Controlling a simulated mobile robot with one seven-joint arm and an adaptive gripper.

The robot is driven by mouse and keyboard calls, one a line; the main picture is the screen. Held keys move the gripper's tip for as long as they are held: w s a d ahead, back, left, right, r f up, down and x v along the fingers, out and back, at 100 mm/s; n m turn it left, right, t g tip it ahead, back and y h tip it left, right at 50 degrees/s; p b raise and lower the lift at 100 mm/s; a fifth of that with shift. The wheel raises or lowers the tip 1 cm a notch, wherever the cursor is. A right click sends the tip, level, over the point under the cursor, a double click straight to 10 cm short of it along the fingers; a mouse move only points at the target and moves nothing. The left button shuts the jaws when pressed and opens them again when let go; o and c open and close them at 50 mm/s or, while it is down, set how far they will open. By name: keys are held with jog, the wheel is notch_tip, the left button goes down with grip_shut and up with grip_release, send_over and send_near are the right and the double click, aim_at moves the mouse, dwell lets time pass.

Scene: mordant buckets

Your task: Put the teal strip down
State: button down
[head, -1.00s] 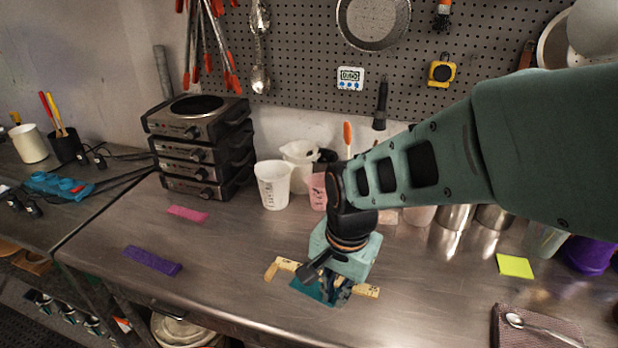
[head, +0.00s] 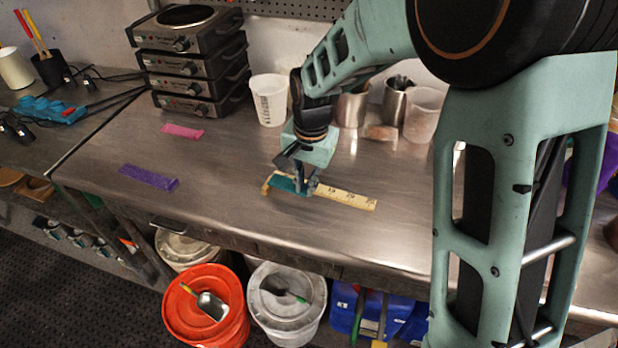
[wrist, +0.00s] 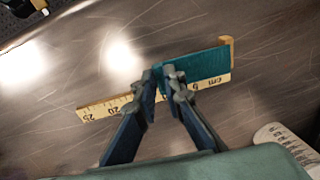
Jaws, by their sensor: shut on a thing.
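The teal strip (head: 283,183) is a flat band at the left part of a wooden ruler (head: 346,197) on the steel bench. It also shows in the wrist view (wrist: 203,67), running alongside the ruler (wrist: 105,108), with its far end close to the ruler's raised end stop (wrist: 228,49). My gripper (head: 304,186) is shut on the strip's other end, partway along the ruler; its fingertips (wrist: 162,80) hide that end. Whether the strip touches the bench or hangs just above it, I cannot tell.
A pink strip (head: 182,131) and a purple strip (head: 149,177) lie apart to the left on the bench. A white measuring cup (head: 269,99) and metal cups (head: 352,107) stand behind. Stacked hot plates (head: 190,60) are at the back left. The bench around the ruler is mostly clear.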

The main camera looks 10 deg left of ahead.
aim_at(305, 202)
jog(key=shift+w+a+f, duration=0.1)
jog(key=shift+w+f, duration=0.3)
jog(key=shift+f, duration=0.05)
jog(key=shift+w+a+f+b, duration=0.1)
jog(key=shift+w+f+b, duration=0.05)
jog(key=shift+f+b, duration=0.65)
jog(key=shift+w+f+b, duration=0.15)
jog(key=shift+f+b, duration=0.3)
jog(key=shift+f, duration=0.65)
jog(key=shift+f, duration=0.1)
jog(key=c, duration=2)
grip_release()
jog(key=r, duration=0.4)
jog(key=s+r, duration=0.1)
jog(key=r, duration=0.3)
jog(key=d+r, duration=0.1)
jog(key=r, duration=0.3)
jog(key=shift+s+r, duration=0.1)
jog(key=shift+s, duration=0.15)
